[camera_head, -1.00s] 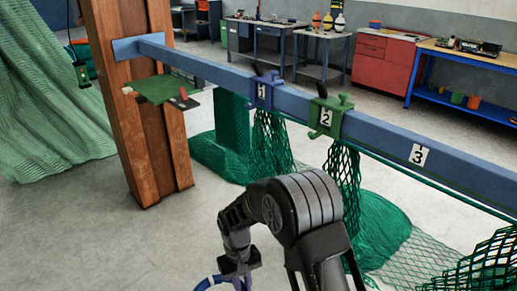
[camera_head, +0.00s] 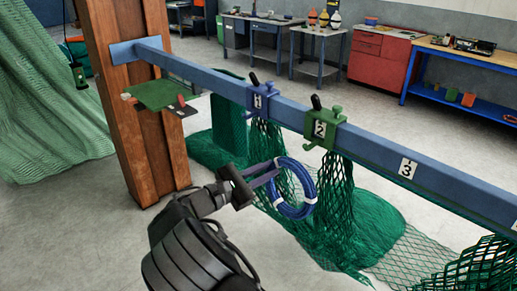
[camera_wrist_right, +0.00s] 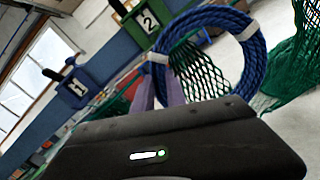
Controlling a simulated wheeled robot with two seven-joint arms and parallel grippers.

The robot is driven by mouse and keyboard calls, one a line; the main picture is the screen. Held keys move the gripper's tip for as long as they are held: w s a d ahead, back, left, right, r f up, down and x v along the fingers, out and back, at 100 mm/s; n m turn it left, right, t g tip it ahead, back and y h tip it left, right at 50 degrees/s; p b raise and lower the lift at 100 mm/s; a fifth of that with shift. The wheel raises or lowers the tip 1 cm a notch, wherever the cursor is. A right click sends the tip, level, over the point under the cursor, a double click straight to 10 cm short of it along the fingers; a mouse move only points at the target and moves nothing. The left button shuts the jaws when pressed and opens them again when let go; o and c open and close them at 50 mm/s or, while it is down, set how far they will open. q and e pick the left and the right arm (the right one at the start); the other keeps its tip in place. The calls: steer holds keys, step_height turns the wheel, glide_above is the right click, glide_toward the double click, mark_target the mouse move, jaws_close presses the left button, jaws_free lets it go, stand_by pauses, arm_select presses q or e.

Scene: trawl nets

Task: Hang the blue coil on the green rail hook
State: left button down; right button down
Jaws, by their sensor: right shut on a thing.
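The blue coil (camera_head: 297,211) is a rope ring with white bands. It hangs from my right gripper (camera_head: 272,172), whose purple fingers are shut on its left side. The coil is in the air, below and in front of the rail. The green rail hook (camera_head: 323,130), marked 2, sits on the blue rail (camera_head: 370,148), up and right of the coil and apart from it. In the right wrist view the coil (camera_wrist_right: 252,68) is just beyond the fingers (camera_wrist_right: 160,92), and the green hook (camera_wrist_right: 147,22) is up and left of it. My left gripper is not in view.
A blue hook (camera_head: 260,102) marked 1 is on the rail left of the green one. Green nets (camera_head: 365,225) hang below the rail behind the coil. A wooden post (camera_head: 140,110) with a small green shelf (camera_head: 158,95) stands at left.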

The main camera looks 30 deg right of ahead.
step_height(320, 180, up, 6)
steer(key=w+a+t, duration=0.1)
steer(key=a, duration=0.1)
steer(key=shift+f+n+h, duration=0.15)
steer(key=shift+n+h, duration=0.15)
steer(key=shift+h, duration=0.1)
steer(key=shift+w+d, duration=0.1)
steer(key=shift+d, duration=0.2)
steer(key=w+d+f+b, duration=0.3)
steer(key=d+b, duration=0.1)
steer(key=d, duration=0.6)
stand_by(0.6)
stand_by(0.5)
steer(key=c, duration=1.3)
jaws_free()
